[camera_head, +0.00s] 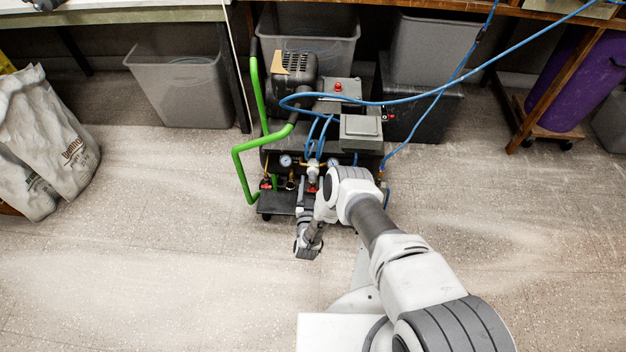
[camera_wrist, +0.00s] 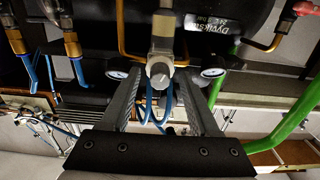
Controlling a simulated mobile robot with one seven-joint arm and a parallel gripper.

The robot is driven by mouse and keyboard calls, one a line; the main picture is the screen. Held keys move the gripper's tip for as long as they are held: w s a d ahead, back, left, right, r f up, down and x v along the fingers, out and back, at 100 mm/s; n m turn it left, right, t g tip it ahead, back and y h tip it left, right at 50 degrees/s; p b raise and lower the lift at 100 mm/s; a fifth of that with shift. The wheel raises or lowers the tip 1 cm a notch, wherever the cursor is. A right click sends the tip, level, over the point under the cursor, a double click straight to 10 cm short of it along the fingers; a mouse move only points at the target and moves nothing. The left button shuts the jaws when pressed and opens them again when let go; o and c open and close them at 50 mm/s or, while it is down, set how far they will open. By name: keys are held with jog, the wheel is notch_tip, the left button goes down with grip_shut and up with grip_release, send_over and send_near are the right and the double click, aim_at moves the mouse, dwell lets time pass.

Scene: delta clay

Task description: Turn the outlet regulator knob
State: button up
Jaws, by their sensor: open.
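The regulator knob (camera_wrist: 158,76) is a small grey round knob, facing the wrist camera in the wrist view. It sits on the end of a pale grey regulator body (camera_wrist: 163,25), with a round gauge (camera_wrist: 212,72) on the right and another (camera_wrist: 118,75) on the left. My gripper (camera_wrist: 160,80) is open, its two dark fingers to the left and right of the knob, with a visible gap on each side. I cannot tell how deep the knob sits between them. In the head view, my arm covers part of the compressor's front, and the knob is not clear.
The compressor (camera_head: 282,130) stands on the floor, with a green tube handle (camera_head: 236,165) at its left. Blue hoses (camera_head: 420,95) run over it to the right. In the wrist view, brass pipes (camera_wrist: 122,35) and a dark tank (camera_wrist: 215,20) are close by. Open floor surrounds the front.

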dwell(0.3)
grip_shut()
jog(key=shift+n, duration=0.4)
jog(key=n, duration=0.5)
jog(key=shift+n, duration=0.3)
jog(key=n, duration=1.1)
jog(key=shift+w+r+n, duration=0.1)
jog(key=shift+n, duration=0.2)
jog(key=n, duration=0.4)
jog(key=shift+n, duration=0.4)
